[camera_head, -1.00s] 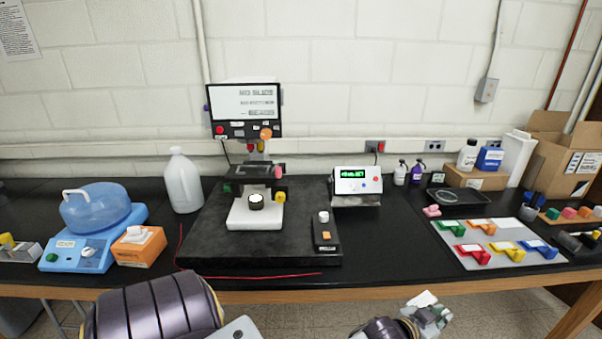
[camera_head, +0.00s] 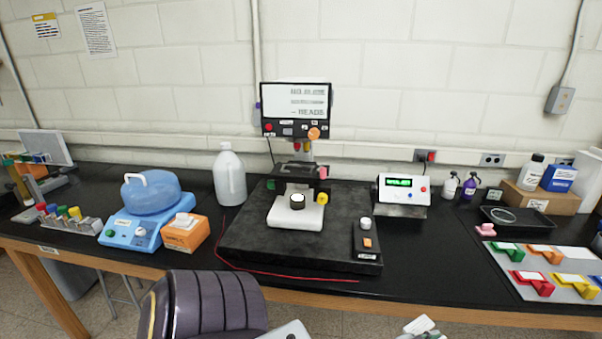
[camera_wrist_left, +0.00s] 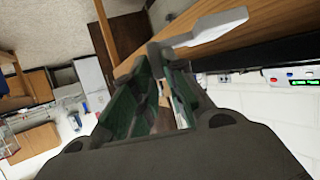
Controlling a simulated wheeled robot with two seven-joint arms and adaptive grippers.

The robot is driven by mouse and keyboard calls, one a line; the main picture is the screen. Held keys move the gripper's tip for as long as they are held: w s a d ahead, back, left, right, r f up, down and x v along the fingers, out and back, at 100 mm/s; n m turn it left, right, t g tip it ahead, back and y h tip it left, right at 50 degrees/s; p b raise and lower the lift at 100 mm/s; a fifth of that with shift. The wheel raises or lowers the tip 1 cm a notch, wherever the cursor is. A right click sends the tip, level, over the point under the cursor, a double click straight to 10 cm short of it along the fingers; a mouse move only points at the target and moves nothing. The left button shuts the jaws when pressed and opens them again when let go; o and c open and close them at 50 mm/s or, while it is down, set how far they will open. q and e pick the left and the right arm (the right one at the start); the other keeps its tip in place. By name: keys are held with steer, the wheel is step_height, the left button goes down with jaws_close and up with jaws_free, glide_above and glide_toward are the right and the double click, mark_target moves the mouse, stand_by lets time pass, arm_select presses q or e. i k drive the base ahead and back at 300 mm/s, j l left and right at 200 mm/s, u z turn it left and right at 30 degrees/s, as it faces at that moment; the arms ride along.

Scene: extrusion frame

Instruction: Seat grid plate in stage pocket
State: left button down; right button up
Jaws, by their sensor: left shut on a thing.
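My left gripper (camera_wrist_left: 160,62) is shut on a light grey, stepped flat piece, which I take as the grid plate (camera_wrist_left: 205,32). The plate sticks out beyond the green-padded fingers in the left wrist view. In the head view only a pale bit of the held plate (camera_head: 419,325) shows at the bottom edge, well in front of the bench. The microscope-like stage unit (camera_head: 297,172) stands on a black slab at the middle of the bench, apart from the gripper. Its pocket is too small to make out. My right gripper is not in view.
A red wire (camera_head: 290,274) lies along the front of the black slab (camera_head: 250,240). A small control box (camera_head: 367,242) sits on its right. At left are an orange box (camera_head: 185,234) and a blue device (camera_head: 135,230). At right a grey mat (camera_head: 525,268) holds several coloured handled pieces.

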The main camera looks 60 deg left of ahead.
mark_target(296, 174)
steer(key=i+l+u, duration=0.1)
steer(key=l+u, duration=0.15)
steer(key=u, duration=0.15)
steer(key=i+l+u, duration=0.1)
steer(key=l+u, duration=0.4)
steer(key=u, duration=0.25)
steer(key=i+u, duration=0.2)
steer(key=u, duration=0.2)
steer(key=i+l+u, duration=0.2)
steer(key=u, duration=0.25)
steer(key=i+l+u, duration=0.15)
steer(key=u, duration=0.25)
steer(key=i+l+u, duration=0.15)
steer(key=l+u, duration=0.25)
steer(key=j, duration=0.1)
